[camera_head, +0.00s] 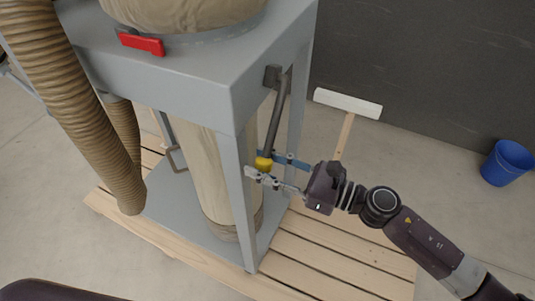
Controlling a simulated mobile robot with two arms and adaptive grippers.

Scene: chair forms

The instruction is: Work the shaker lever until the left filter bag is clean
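The shaker lever (276,122) is a dark grey bar hanging from a bracket on the right side of the grey metal frame, with a yellow knob (264,164) at its lower end. My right gripper (259,165) reaches in from the right, its fingers on either side of the knob and apparently closed on it. A beige cloth bag (183,8) stands on top of the frame, cut off by the picture's top edge. Another beige bag (208,185) hangs inside the frame, partly hidden by a leg. I cannot tell which is the left filter bag. My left gripper is not in view.
A ribbed tan hose (75,100) runs down the left. A red latch (141,44) sits on the upper bag's band. The frame stands on a wooden pallet (330,258).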

